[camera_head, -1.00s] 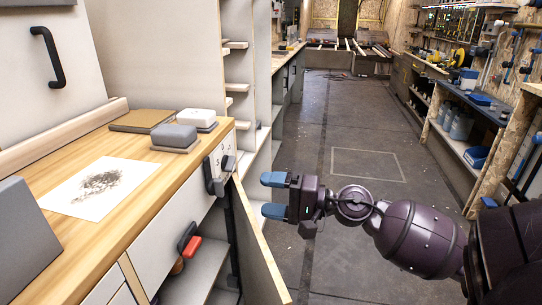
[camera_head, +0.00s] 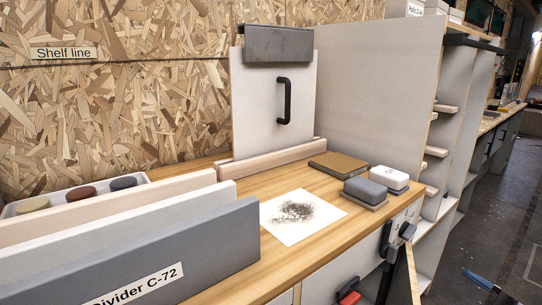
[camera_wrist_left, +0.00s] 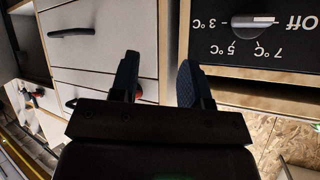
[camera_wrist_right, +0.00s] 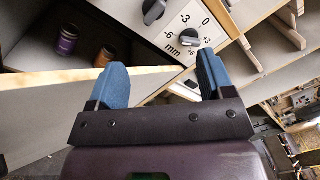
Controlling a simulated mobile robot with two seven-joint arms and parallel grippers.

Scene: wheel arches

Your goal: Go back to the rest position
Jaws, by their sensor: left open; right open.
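My right gripper (camera_wrist_right: 163,68) is open and empty in the right wrist view, its two blue fingers apart. In the head view, only a blue fingertip (camera_head: 478,279) of it shows at the lower right, over the floor. My left gripper (camera_wrist_left: 158,80) is open and empty in the left wrist view, dark fingers apart in front of drawer fronts and a dial panel. It does not show in the head view. An open cabinet door (camera_head: 408,280) stands out from the counter front; its wooden edge also shows in the right wrist view (camera_wrist_right: 60,88).
The wooden counter (camera_head: 255,282) carries a smudged sheet (camera_head: 298,218), a grey block (camera_head: 365,190), a white block (camera_head: 389,178) and a brown pad (camera_head: 338,164). Grey divider (camera_head: 150,260) stands in front. A temperature dial (camera_wrist_left: 245,22) and a millimetre dial (camera_wrist_right: 188,38) face the wrists. Floor (camera_head: 470,225) is clear at right.

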